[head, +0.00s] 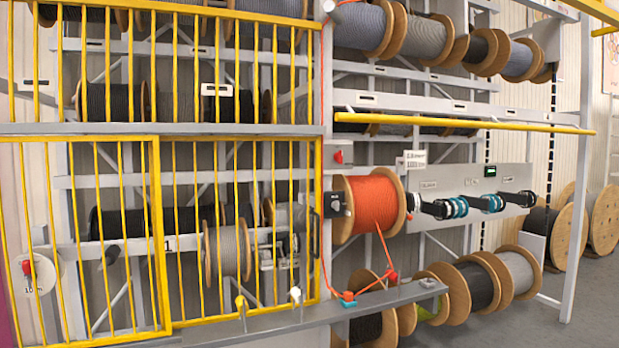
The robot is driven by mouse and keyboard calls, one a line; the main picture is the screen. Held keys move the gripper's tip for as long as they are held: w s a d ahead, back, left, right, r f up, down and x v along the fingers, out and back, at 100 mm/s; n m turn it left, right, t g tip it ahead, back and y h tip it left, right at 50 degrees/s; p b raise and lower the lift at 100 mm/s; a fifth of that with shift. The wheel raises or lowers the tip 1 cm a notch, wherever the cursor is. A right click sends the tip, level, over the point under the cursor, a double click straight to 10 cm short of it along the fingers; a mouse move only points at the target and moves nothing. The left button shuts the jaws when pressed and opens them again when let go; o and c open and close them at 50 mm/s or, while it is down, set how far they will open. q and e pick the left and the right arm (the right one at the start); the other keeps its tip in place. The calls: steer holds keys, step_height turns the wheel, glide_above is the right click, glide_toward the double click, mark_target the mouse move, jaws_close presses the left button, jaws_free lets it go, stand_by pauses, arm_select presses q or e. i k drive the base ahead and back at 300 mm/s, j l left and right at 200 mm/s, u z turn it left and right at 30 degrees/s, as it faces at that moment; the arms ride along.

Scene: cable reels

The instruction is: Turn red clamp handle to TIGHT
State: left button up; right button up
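An orange cable runs down from the orange reel (372,205) to the grey bench rail (330,313). I cannot tell which of these is the clamp handle, and no TIGHT marking is readable. Another red handle (27,268) is on a white round plate at the far left. Neither of my grippers is in view.
A yellow barred gate (157,235) covers the left racks. A yellow-topped post (240,301) and a white-topped post (295,294) stand on the rail. A black box (337,204) is beside the orange reel. Several reels fill the lower right; floor (590,310) is clear at far right.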

mark_target(338, 157)
steer(key=i+j+z, duration=0.3)
steer(key=i, duration=0.2)
steer(key=i+j, duration=0.2)
steer(key=i, duration=0.15)
steer(key=i+j+u, duration=0.1)
steer(key=i+j, duration=0.15)
steer(key=i, duration=0.05)
